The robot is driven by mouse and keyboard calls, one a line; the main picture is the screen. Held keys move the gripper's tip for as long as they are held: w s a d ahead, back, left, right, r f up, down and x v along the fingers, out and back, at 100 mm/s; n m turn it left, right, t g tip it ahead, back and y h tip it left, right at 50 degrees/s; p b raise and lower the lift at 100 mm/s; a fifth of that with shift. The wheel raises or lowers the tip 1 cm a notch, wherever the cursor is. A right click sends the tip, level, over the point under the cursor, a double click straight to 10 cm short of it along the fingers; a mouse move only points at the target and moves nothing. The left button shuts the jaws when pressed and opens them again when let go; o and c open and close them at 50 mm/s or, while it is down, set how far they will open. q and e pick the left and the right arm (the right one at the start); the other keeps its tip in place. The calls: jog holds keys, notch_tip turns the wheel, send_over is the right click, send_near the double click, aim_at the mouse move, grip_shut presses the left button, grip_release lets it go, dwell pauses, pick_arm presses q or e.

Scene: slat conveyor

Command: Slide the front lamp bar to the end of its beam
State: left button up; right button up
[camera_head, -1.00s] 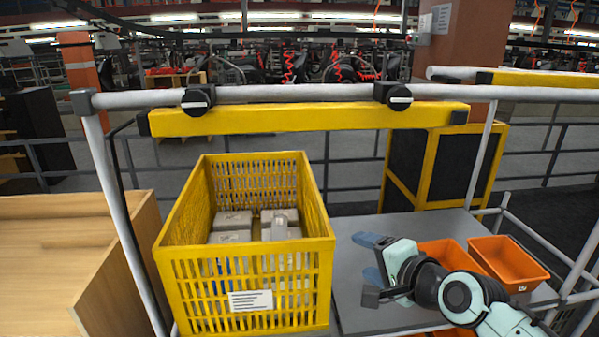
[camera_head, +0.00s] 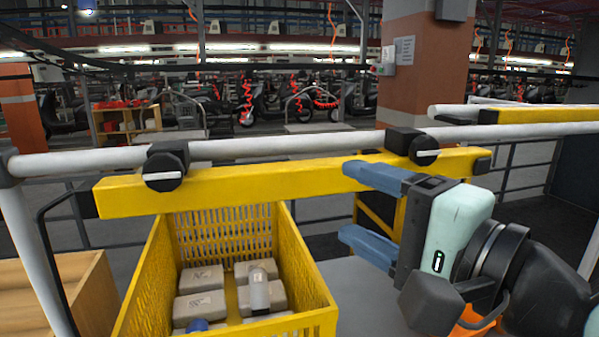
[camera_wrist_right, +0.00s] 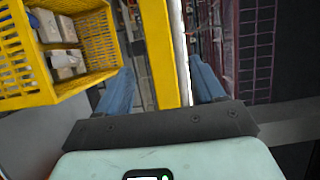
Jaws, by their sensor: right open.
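The front lamp bar (camera_head: 260,186) is a long yellow bar hung by two black clamps with round knobs (camera_head: 165,167) under a white tube beam (camera_head: 270,146). My right gripper (camera_head: 350,205) is open at the bar's right part. In the head view one blue finger overlaps the bar and the other is below it. In the right wrist view the yellow bar (camera_wrist_right: 160,50) runs between the two spread fingers of the right gripper (camera_wrist_right: 160,70), with gaps visible on both sides. My left gripper is not in view.
A yellow crate (camera_head: 290,250) with several grey boxes stands below the bar. A second yellow bar (camera_head: 545,116) on another white tube is behind at the right. A brick-and-white column (camera_head: 410,80) rises behind the beam. An orange bin (camera_head: 468,318) is partly hidden by my arm.

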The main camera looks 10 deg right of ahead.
aim_at(312, 183)
jog(key=p+x, duration=0.2)
jog(key=x, duration=0.8)
jog(key=shift+w+a+p, duration=0.15)
jog(key=shift+w+p, duration=0.15)
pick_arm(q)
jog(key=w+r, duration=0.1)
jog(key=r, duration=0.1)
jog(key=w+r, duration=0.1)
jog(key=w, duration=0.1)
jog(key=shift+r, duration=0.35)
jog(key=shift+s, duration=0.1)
pick_arm(e)
jog(key=shift+s, duration=0.1)
